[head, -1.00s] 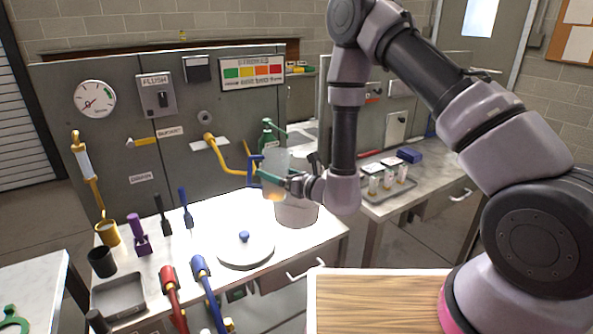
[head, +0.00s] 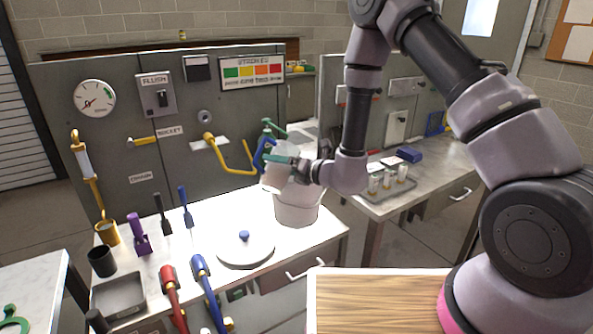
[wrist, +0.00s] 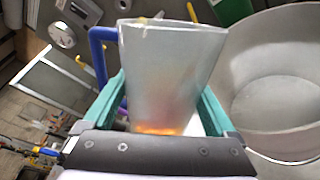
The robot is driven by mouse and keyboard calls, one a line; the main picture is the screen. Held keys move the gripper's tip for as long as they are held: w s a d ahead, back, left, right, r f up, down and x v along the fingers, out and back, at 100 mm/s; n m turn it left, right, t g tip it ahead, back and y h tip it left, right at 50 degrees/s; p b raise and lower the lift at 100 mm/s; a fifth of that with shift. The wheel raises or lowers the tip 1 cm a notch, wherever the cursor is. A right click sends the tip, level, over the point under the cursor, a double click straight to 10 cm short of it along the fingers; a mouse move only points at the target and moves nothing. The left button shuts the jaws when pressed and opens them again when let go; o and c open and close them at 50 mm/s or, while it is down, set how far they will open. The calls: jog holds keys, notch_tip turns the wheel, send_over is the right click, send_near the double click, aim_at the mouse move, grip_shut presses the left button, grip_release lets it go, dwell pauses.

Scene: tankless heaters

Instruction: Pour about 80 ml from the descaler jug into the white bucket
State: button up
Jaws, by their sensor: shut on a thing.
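The descaler jug (head: 279,176) is a translucent, pale vessel with a blue handle (head: 261,154). My gripper (head: 284,161) is shut around it with green fingers and holds it above the worktop. In the head view the jug leans right, its top toward the bucket. The white bucket (head: 298,210) stands upright just right of and below the jug. In the wrist view the jug (wrist: 172,65) shows orange liquid low in it, and the open bucket (wrist: 285,105) is at right. I see no stream of liquid; the jug's exact level is unclear.
A round lid with a blue knob (head: 245,248) lies on the worktop in front. A yellow pipe (head: 232,170) and a green-topped fitting (head: 268,128) are close behind the jug. A tray with small vials (head: 388,184) sits on the right bench.

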jog(key=shift+r+m, duration=0.4)
jog(key=shift+r+m, duration=0.15)
jog(key=shift+m, duration=0.15)
jog(key=shift+f+m+g, duration=0.2)
jog(key=shift+m+g, duration=0.2)
jog(key=shift+m, duration=0.2)
dwell(0.4)
jog(key=shift+r+m+p, duration=0.4)
jog(key=shift+m+p, duration=0.05)
jog(key=shift+m, duration=0.05)
dwell(1.9)
jog(key=shift+f, duration=0.25)
jog(key=n, duration=0.2)
jog(key=shift+s+f+n+t, duration=0.1)
jog(key=shift+f+n+t, duration=0.05)
jog(key=shift+n+t, duration=0.2)
jog(key=shift+f+n+t, duration=0.25)
jog(key=shift+f+n, duration=0.1)
jog(key=shift+n, duration=0.3)
jog(key=shift+r+n, duration=0.1)
jog(key=shift+n, duration=0.2)
dwell(0.9)
